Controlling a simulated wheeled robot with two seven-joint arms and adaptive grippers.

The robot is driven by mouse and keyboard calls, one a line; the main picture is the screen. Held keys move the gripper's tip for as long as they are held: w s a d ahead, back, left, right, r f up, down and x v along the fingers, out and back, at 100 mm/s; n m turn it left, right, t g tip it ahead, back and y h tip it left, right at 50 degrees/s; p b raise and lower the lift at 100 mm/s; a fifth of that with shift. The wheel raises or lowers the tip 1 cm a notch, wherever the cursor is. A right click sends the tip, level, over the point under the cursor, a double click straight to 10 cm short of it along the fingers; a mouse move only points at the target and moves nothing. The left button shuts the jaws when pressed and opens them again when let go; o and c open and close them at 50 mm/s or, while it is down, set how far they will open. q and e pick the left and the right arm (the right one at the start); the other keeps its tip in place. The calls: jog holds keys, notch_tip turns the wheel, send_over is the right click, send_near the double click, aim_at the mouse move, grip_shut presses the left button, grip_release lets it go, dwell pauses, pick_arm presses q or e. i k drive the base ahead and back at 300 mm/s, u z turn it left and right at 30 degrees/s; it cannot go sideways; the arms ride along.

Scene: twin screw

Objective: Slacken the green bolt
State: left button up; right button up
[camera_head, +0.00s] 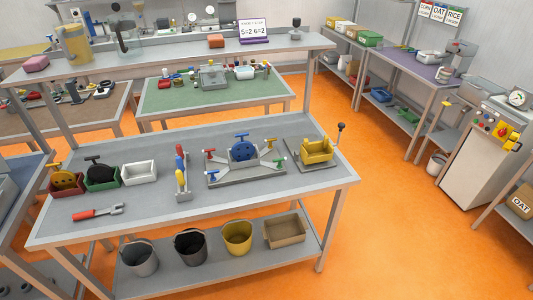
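A grey fixture (245,179) stands on the middle of the near table. It holds an upright blue disc (243,151) with a blue T-shaped top. Small coloured bolt heads sit around it: a red one (210,154) at left, a yellow one (268,141) at the back right, and a green bolt (279,162) at the front right. How far the green bolt is screwed in is too small to tell. A red-handled wrench-like tool (97,213) lies flat at the table's front left. Neither of my grippers is in view.
Left of the fixture stand a rack with blue, yellow and red pieces (181,170), a white bin (139,173), a green bin (102,177) and a red bin (66,184). A yellow box with a lever (317,150) stands right. The table front is mostly clear.

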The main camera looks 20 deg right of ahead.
aim_at(279, 165)
jog(key=u, duration=0.05)
jog(key=i, duration=0.8)
jog(key=z, duration=0.7)
jog(key=i, duration=0.7)
jog(key=z, duration=0.5)
